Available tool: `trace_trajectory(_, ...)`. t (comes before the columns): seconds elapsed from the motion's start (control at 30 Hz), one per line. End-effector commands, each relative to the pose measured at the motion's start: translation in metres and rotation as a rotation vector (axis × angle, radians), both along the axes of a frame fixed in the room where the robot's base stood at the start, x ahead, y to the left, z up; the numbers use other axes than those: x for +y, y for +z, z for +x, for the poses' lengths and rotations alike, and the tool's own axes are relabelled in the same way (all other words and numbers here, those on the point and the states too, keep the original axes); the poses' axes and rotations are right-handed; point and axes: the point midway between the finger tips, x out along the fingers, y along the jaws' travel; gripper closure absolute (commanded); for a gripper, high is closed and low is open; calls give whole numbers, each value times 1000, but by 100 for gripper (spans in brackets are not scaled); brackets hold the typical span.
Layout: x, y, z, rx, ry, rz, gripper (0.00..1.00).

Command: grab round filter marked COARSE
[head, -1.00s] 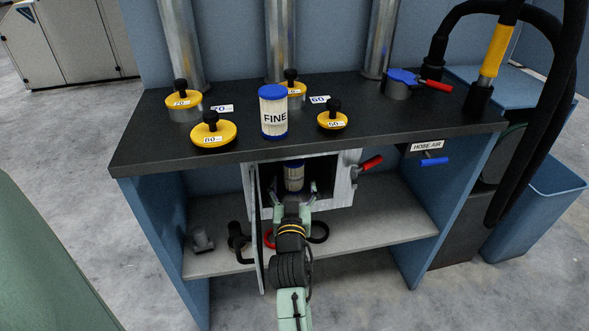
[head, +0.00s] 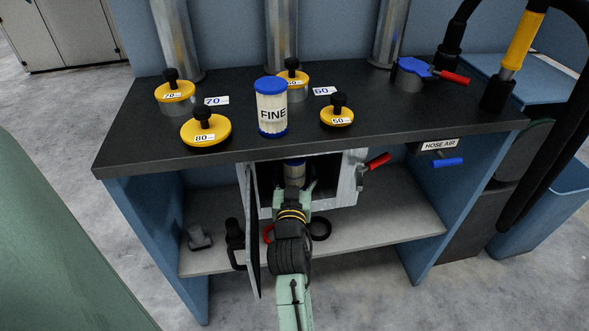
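A round filter with a blue cap (head: 294,163) stands inside the open grey housing (head: 350,170) under the bench top. Only its upper part shows, and I cannot read any marking on it. My gripper (head: 294,187) is at the housing mouth, in front of this filter and overlapping its lower part. My wrist hides the fingers, so I cannot tell whether they are open, shut or touching it. Another round filter (head: 271,107), white with blue ends and marked FINE, stands upright on the bench top.
The housing door (head: 253,230) hangs open just left of my arm. A red handle (head: 378,161) sticks out right. Yellow lids (head: 206,130) and a blue valve (head: 414,67) are on the bench (head: 400,120). Rings and dark fittings (head: 199,238) lie on the shelf (head: 390,222).

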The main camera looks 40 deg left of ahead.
Motion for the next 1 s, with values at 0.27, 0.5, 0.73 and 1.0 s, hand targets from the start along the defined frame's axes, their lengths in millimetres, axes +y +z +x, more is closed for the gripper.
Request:
trace_trajectory(0.27,0,0,0,0,0,0,57)
trace_trajectory(0.5,0,0,0,0,0,0,73)
trace_trajectory(0.73,0,1,0,-1,0,1,83)
trace_trajectory(1.0,0,6,2,-2,-1,1,83)
